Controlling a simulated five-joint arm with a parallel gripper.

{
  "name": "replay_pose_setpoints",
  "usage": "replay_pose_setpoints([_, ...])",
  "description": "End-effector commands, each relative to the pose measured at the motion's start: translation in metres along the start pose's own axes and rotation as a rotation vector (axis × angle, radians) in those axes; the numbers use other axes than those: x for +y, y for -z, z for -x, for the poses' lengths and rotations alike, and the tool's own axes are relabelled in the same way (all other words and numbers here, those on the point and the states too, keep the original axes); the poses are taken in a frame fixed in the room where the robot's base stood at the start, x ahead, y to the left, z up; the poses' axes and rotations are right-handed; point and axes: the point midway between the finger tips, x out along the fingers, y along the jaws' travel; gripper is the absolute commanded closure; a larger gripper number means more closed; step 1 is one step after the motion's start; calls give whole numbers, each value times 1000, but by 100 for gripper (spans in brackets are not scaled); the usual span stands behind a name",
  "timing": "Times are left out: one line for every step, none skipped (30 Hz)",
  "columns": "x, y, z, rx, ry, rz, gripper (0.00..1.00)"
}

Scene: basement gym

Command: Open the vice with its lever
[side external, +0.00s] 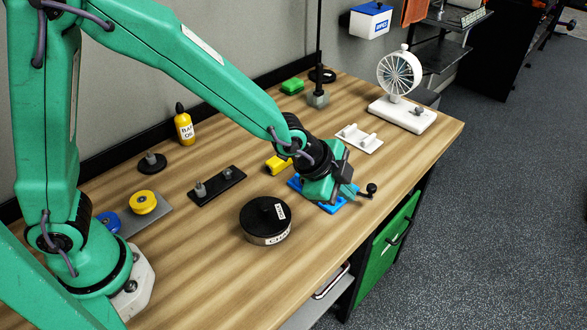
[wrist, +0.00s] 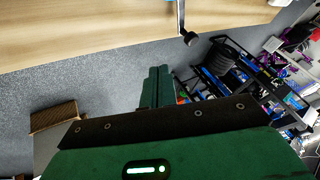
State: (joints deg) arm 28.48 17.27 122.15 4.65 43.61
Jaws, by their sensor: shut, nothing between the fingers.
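The vice's blue base (side external: 329,208) shows at its edges on the bench, right of the middle in the side view; my gripper and wrist hide most of its body. Its lever ends in a black knob (side external: 371,188) that sticks out to the right, towards the bench's front edge. The knob also shows in the wrist view (wrist: 190,38) at the top, with part of the thin lever above it. My gripper (side external: 348,190) is over the vice, close to the lever. In the wrist view its fingers (wrist: 157,87) are together and empty, below and left of the knob. Contact with the lever cannot be told.
A black round tin (side external: 266,222) stands left of the vice. A yellow block (side external: 279,164) sits just behind it. A white plate with pegs (side external: 359,138) and a white fan (side external: 401,110) stand farther right. The bench's front edge is close to the lever.

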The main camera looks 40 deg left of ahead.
Motion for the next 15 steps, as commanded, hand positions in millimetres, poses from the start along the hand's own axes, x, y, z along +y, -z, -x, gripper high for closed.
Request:
replay_pose_setpoints([0, -1, -6, -3, -2, 0, 100])
replay_pose_setpoints([0, -1, -9, -3, -2, 0, 100])
replay_pose_setpoints([0, -1, -13, -2, -1, 0, 100])
replay_pose_setpoints([0, -1, -16, -2, -1, 0, 100])
replay_pose_setpoints([0, -1, -19, -2, -1, 0, 100])
replay_pose_setpoints([0, -1, -23, -2, -1, 0, 100])
replay_pose_setpoints([0, -1, -26, -3, -2, 0, 100])
replay_pose_setpoints([0, -1, -29, -3, -2, 0, 100])
replay_pose_setpoints([0, -1, -33, -2, -1, 0, 100])
replay_pose_setpoints([0, -1, -36, -2, -1, 0, 100])
replay_pose_setpoints([0, -1, -40, -2, 0, 0, 100])
replay_pose_setpoints([0, -1, -44, -2, -1, 0, 100])
replay_pose_setpoints([0, -2, -47, -3, -1, 0, 100])
replay_pose_setpoints([0, -2, -50, -3, -1, 0, 100])
replay_pose_setpoints([0, -1, -54, -3, 0, 0, 100])
